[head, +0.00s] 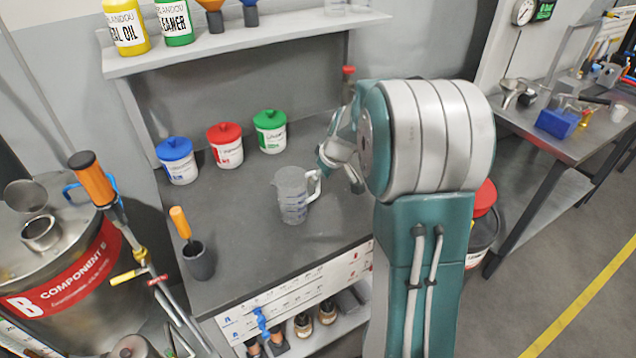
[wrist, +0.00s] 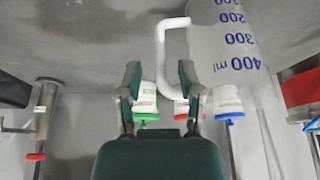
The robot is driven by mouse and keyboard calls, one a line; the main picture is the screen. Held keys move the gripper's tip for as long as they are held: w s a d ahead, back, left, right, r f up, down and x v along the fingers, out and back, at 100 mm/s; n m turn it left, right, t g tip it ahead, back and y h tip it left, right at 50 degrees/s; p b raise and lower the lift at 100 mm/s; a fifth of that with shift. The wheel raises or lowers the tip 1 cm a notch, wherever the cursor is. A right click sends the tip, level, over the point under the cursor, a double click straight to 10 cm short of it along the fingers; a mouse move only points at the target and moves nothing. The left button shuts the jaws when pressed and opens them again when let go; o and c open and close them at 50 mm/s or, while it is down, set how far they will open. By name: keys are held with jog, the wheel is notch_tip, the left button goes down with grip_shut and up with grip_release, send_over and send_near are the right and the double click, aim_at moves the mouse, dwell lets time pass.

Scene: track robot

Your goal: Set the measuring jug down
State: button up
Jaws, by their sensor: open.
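The clear measuring jug (head: 291,197) with blue markings stands upright on the grey workbench (head: 240,245), its white handle toward the right. My gripper (head: 340,172) is open just to the right of the handle, partly hidden by my arm. In the wrist view, the picture is upside down. The open fingers of my gripper (wrist: 160,78) show at the middle, and the jug (wrist: 232,45) fills the upper right. Its white handle (wrist: 161,50) lies near the right finger and partly behind it; I cannot tell whether they touch.
Blue-lidded (head: 177,162), red-lidded (head: 225,146) and green-lidded (head: 270,132) tubs stand behind the jug. A dark cup with an orange-handled tool (head: 198,262) stands at the bench's front left. A shelf (head: 250,38) with bottles hangs above. The bench in front of the jug is clear.

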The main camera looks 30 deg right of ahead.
jog(key=a+v, duration=0.1)
jog(key=v, duration=0.7)
jog(key=s+a+r+m, duration=0.1)
jog(key=s+a+r, duration=0.5)
jog(key=s+a, duration=0.5)
jog(key=s+a+m+t+h, duration=0.1)
jog(key=s+a, duration=0.4)
jog(key=s, duration=0.8)
jog(key=shift+a+f+m, duration=0.15)
jog(key=shift+f+m, duration=0.1)
jog(key=shift+m, duration=0.15)
jog(key=shift+a, duration=0.15)
